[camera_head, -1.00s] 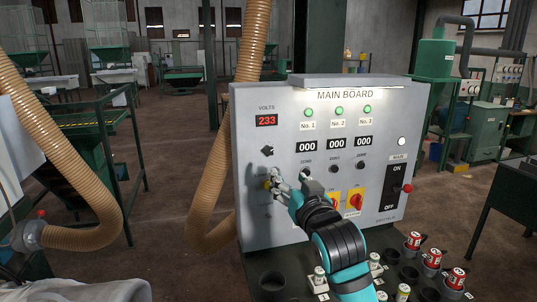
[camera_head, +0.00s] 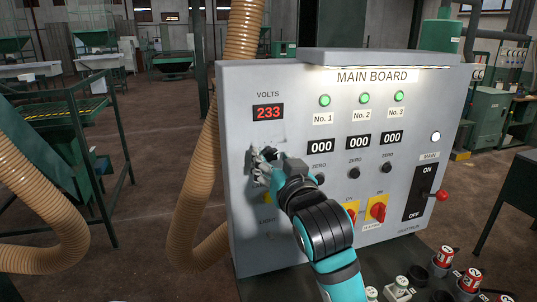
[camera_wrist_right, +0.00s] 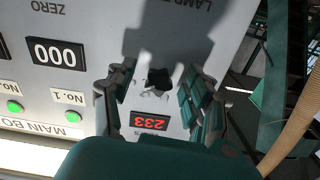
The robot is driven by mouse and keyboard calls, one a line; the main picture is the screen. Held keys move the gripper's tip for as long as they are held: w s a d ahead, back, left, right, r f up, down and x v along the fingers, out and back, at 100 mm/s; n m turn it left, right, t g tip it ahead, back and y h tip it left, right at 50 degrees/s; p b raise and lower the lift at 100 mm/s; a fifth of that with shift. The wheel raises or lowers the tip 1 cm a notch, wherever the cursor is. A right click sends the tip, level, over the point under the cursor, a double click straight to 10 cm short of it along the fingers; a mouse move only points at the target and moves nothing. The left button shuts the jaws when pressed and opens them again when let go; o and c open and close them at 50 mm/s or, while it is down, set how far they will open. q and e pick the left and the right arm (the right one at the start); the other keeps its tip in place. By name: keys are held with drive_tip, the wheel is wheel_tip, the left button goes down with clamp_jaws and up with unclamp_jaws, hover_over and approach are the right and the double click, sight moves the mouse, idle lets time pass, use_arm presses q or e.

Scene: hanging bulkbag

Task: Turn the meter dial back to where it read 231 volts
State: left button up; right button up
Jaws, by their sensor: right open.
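The volts display (camera_head: 268,112) on the main board (camera_head: 300,235) reads 233 in red. It also shows upside down in the wrist view (camera_wrist_right: 150,122). The meter dial (camera_wrist_right: 158,78) is a small black knob by the display, between my right fingers in the wrist view. In the head view my right gripper (camera_head: 260,165) is below the display and largely hides the dial. The right gripper is open, its fingers (camera_wrist_right: 155,92) on either side of the knob with gaps. I cannot tell how far the tips are from the panel. My left gripper is not in view.
Three green lamps (camera_head: 362,100) are lit above counters reading 000 (camera_head: 358,142). Red rotary switches (camera_head: 378,212) and the main ON/OFF switch (camera_head: 418,192) sit lower right. A ribbed hose (camera_head: 190,215) hangs left of the board.

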drive_tip(key=shift+w+a+r, duration=0.1)
drive_tip(key=shift+w, duration=0.15)
drive_tip(key=shift+s+r, duration=0.1)
drive_tip(key=shift+s, duration=0.1)
drive_tip(key=shift+c, duration=0.9)
clamp_jaws()
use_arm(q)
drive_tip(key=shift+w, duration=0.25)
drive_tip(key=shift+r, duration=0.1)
